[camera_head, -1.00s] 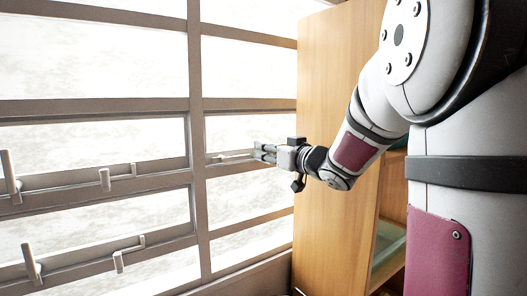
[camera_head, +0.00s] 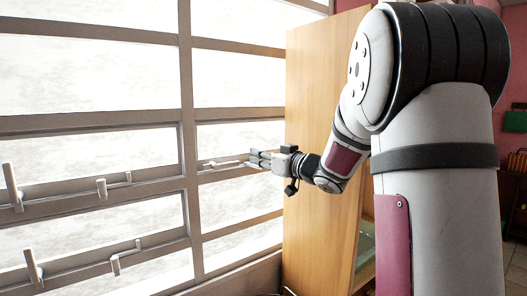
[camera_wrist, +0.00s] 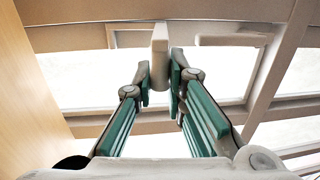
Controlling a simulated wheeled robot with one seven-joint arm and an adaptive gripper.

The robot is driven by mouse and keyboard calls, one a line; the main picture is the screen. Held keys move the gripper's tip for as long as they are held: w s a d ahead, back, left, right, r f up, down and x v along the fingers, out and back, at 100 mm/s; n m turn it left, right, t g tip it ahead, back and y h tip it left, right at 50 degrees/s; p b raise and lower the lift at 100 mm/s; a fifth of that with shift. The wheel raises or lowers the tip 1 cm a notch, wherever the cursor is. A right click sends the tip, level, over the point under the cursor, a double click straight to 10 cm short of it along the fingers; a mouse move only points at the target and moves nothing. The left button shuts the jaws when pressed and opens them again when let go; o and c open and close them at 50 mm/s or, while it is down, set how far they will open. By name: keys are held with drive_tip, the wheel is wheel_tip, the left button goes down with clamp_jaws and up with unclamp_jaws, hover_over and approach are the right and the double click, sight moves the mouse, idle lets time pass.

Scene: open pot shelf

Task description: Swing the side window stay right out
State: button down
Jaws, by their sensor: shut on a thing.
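The side window stay shows in the head view as a pale bar (camera_head: 226,163) low on the right-hand window pane, just left of my gripper (camera_head: 258,160). In the wrist view a pale upright post of the stay (camera_wrist: 159,48) stands between the green-padded fingertips of my gripper (camera_wrist: 161,82). The fingers are closed in on the post from both sides. The far end of the stay is partly hidden by the fingers in the head view.
A tall wooden cabinet side (camera_head: 318,150) stands close to the right of my gripper. Window frame bars (camera_head: 188,120) run beside it. Other stays (camera_head: 102,188) sit on the left-hand panes. A pale handle-like bar (camera_wrist: 233,40) shows at the upper right in the wrist view.

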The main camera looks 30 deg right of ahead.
drive_tip(key=shift+y, duration=0.3)
drive_tip(key=c, duration=1.6)
unclamp_jaws()
drive_tip(key=s, duration=0.4)
drive_tip(key=s+d, duration=0.1)
drive_tip(key=s, duration=0.3)
drive_tip(key=s+d, duration=0.1)
drive_tip(key=s, duration=0.2)
drive_tip(key=shift+s, duration=0.4)
